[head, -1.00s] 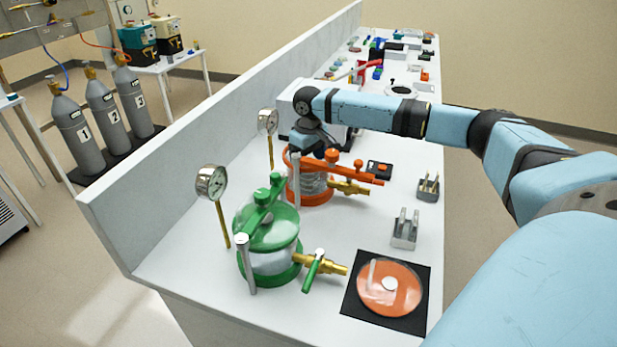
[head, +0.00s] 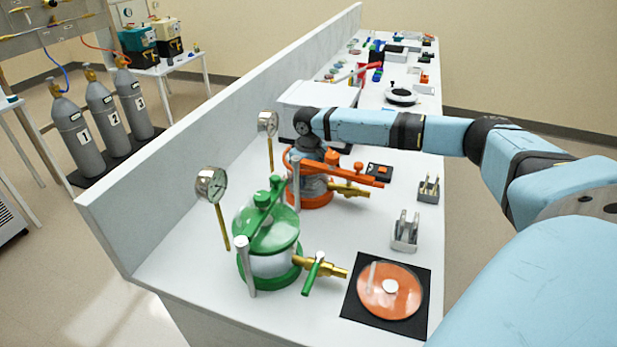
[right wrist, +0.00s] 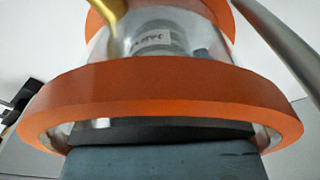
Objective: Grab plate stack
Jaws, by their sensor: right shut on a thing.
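My right gripper (head: 314,182) reaches down through the open top of the orange-rimmed glass vessel (head: 310,201). It is shut on the plate stack inside, which is mostly hidden by the gripper, rim and glass. In the right wrist view, the dark gripper (right wrist: 160,135) sits inside the orange rim (right wrist: 160,85). A small label (right wrist: 152,38) shows behind the glass, but I cannot tell what it is fixed to. An orange-edged clear lid (head: 390,290) lies on a black mat (head: 352,302) at the front right. My left gripper is not in view.
A green lidded vessel (head: 268,245) with a brass valve stands in front. A pressure gauge (head: 211,184) rises beside it. Metal holders (head: 406,231) stand on the right. The long wall (head: 235,105) bounds the bench on the left.

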